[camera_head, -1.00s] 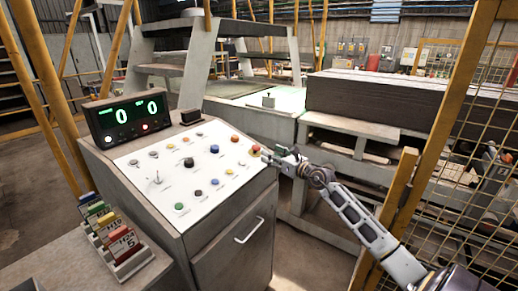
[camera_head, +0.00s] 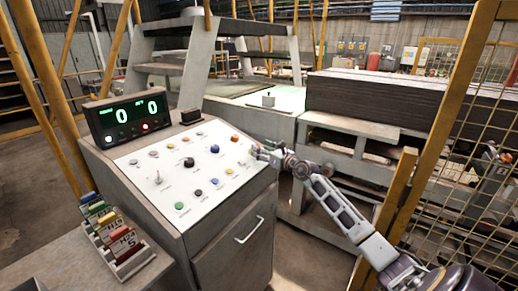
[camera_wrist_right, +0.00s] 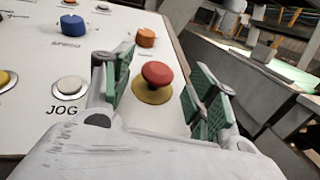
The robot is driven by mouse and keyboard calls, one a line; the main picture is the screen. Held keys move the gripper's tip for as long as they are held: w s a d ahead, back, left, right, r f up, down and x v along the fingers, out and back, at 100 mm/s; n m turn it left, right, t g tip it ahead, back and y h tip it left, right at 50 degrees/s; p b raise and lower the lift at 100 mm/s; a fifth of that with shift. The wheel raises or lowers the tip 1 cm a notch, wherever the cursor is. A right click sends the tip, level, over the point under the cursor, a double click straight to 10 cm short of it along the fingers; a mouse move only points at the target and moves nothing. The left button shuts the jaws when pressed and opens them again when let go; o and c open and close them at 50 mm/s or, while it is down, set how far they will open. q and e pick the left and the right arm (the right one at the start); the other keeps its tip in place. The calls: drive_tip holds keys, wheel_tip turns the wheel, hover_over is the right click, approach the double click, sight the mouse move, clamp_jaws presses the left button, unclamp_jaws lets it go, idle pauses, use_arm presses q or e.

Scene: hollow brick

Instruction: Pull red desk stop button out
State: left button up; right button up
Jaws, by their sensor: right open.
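The red mushroom-shaped stop button (camera_wrist_right: 157,73) stands on a round yellow base on the white panel in the right wrist view. My right gripper (camera_wrist_right: 160,92) is open, with one green-padded finger on each side of the button. Gaps show between the button and both pads. In the head view my right gripper (camera_head: 262,153) is at the right edge of the desk panel (camera_head: 190,200), and its fingers largely hide the stop button there. My left gripper is not in view.
An orange button (camera_wrist_right: 146,38), a blue knob (camera_wrist_right: 73,25) and a white JOG button (camera_wrist_right: 69,87) are near the fingers. The desk also carries a counter display (camera_head: 128,117). A yellow-framed mesh fence (camera_head: 455,150) stands to the right of my right arm.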

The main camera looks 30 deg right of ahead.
drive_tip(key=shift+w+a, duration=0.2)
drive_tip(key=shift+w, duration=0.8)
clamp_jaws()
